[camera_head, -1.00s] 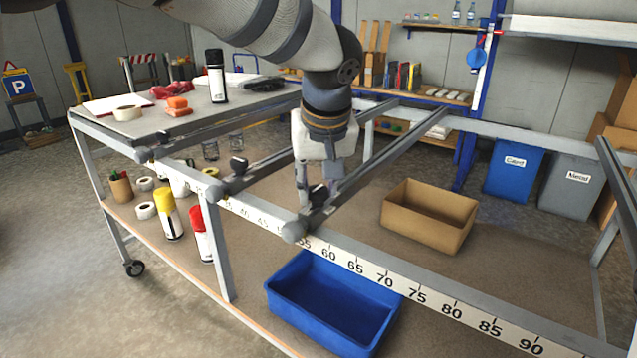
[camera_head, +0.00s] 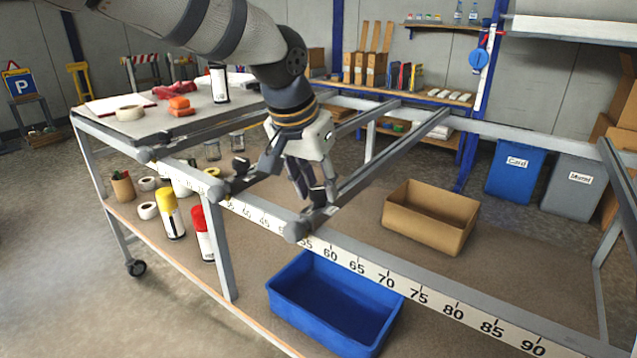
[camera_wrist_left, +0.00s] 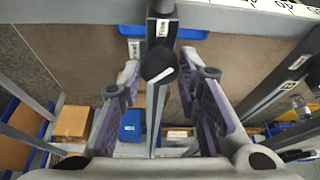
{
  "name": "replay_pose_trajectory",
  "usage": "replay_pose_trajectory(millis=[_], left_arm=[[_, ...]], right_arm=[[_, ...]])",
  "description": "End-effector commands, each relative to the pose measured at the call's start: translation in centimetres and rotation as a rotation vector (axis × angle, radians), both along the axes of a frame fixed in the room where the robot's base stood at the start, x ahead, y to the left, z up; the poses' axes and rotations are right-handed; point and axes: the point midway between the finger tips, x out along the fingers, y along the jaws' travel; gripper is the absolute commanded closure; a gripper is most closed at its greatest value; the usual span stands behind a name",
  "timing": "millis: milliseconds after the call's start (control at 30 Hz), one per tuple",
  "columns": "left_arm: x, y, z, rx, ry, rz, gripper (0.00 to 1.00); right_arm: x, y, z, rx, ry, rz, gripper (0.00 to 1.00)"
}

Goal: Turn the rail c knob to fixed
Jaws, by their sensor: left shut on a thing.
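Three dark knobs sit near the front ends of the rails. The knob (camera_head: 318,212) on the nearest of these rails (camera_head: 388,157), which I take as rail c, is partly hidden by my left gripper (camera_head: 308,195). In the left wrist view, this round black knob (camera_wrist_left: 158,62) lies between the two fingers (camera_wrist_left: 160,66), with a slanted white mark on its face. A small label (camera_wrist_left: 162,28) sits on the rail beyond it, too small to read surely. My left gripper is shut on the knob. My right gripper is not in view.
A scale strip (camera_head: 400,285) runs along the front beam. A blue bin (camera_head: 345,330) and cardboard box (camera_head: 430,215) stand below on the shelf. A neighbouring rail's knob (camera_head: 240,165) is close left of the gripper. Spray cans (camera_head: 170,212) stand further left.

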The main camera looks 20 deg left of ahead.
Motion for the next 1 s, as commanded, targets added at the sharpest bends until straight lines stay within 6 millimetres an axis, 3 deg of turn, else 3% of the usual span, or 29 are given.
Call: replay_pose_trajectory(millis=[600,1000], left_arm=[[0.3,0.4,-0.3,-0.004,0.005,-0.565,0.97],[0.4,0.5,-0.3,-0.001,0.005,-0.807,0.97]], right_arm=[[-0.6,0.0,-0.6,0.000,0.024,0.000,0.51],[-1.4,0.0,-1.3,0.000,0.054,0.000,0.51]])
